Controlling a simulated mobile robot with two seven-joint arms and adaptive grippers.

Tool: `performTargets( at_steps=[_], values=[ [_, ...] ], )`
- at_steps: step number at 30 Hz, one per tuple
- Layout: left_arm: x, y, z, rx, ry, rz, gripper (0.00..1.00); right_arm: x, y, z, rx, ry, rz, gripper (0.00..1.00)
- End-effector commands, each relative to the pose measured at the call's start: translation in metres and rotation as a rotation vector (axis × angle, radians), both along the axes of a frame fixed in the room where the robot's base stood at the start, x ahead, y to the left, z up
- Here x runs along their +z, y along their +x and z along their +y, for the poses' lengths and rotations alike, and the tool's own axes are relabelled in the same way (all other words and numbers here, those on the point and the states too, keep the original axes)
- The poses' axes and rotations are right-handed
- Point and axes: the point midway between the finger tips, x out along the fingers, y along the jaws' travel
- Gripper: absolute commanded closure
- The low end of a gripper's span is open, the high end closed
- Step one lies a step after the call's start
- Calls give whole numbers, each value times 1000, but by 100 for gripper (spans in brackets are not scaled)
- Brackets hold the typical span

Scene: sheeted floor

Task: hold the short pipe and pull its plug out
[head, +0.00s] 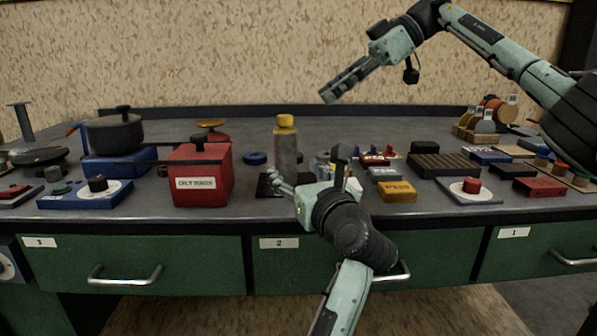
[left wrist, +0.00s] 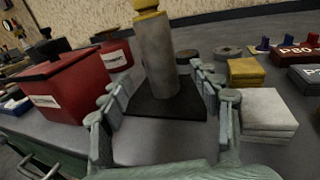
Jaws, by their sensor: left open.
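The short pipe (head: 286,156) is a grey upright cylinder on a dark square base (left wrist: 150,108) near the middle of the bench. A yellow plug (head: 285,121) sits in its top end. In the left wrist view the pipe (left wrist: 157,55) stands upright ahead, between the lines of my open left fingers, and the plug (left wrist: 147,5) is cut by the top edge. My left gripper (head: 276,181) is low, near the foot of the pipe; I cannot tell if it touches. My right gripper (head: 342,81) is raised above the bench, right of the plug, with its fingers seen edge-on.
A red box (head: 200,182) stands just left of the pipe, with a black pot (head: 115,134) beyond. Yellow (head: 397,192) and other labelled blocks lie to the right. A control board with a red knob (head: 471,186) is further right. Green drawers front the bench.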

Motion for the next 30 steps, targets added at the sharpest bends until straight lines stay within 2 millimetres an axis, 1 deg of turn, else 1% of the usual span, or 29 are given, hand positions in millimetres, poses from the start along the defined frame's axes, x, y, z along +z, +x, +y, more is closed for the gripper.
performTargets(
  at_steps=[6,12,17,24,26,30],
  values=[
    [2,33,11,0,3,-3,38,0,0,0,0,0,0,66],
    [2,56,18,0,4,-3,38,0,0,0,0,0,0,66],
    [2,64,21,-1,3,-3,38,0,0,0,0,0,0,66],
    [1,64,21,-1,3,-3,38,0,0,0,0,0,0,66],
    [1,64,21,-1,3,-3,44,0,0,0,0,0,0,66],
    [2,64,21,-1,3,-3,61,0,0,0,0,0,0,66]
  ],
)
